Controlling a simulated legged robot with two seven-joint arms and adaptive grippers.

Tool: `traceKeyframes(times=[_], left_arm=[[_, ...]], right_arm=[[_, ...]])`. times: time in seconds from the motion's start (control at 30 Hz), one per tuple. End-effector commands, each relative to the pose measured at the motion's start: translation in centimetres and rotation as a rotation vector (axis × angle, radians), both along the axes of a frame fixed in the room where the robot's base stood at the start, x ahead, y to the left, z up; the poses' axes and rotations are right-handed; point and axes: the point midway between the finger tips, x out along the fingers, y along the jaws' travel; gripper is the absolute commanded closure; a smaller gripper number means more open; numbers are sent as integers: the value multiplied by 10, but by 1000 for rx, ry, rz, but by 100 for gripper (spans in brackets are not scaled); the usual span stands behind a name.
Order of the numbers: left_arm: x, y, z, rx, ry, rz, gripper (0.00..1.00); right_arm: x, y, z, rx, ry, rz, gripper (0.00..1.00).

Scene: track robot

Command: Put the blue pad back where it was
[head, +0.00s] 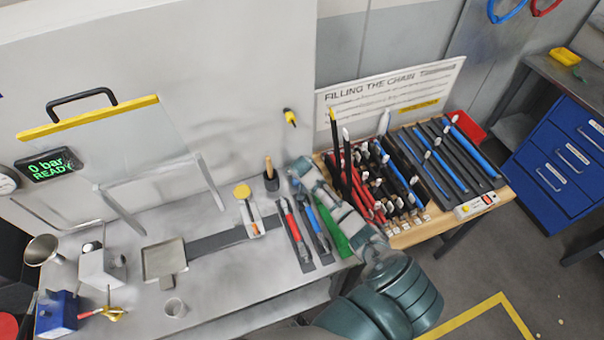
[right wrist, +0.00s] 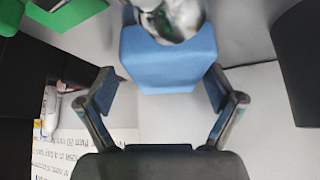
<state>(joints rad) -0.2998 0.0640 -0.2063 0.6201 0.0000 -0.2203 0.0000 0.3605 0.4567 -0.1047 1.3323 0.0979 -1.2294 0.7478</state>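The blue pad (right wrist: 168,62) shows in the right wrist view at the top middle, in line with the space between my right gripper's fingers. A shiny metallic thing partly covers its upper edge. My right gripper (right wrist: 160,88) has its fingers spread wide at either side of the pad's near end. I cannot tell whether they touch it. In the head view my right arm reaches up from the bottom, with its gripper (head: 296,170) over the back of the bench. The pad cannot be made out there. My left gripper is not in view.
A black cup (head: 271,182) with a wooden-handled tool stands left of my right gripper. Red and blue tools (head: 297,232) and a green item (head: 337,240) lie nearer. A packed tool rack (head: 392,185) and the sign (head: 388,90) are to the right. A grey tray (head: 163,262) is at left.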

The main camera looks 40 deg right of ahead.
Motion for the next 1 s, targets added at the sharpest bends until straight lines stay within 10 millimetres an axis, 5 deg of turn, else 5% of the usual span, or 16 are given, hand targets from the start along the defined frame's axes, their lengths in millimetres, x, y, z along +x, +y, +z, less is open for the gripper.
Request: traceKeyframes(times=[0.3,0.7,1.0], left_arm=[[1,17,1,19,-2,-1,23],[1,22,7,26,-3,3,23],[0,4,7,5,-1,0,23]], right_arm=[[-7,5,1,-9,19,2,8],[-40,29,74,-5,9,2,8],[-52,42,102,-6,11,0,8]])
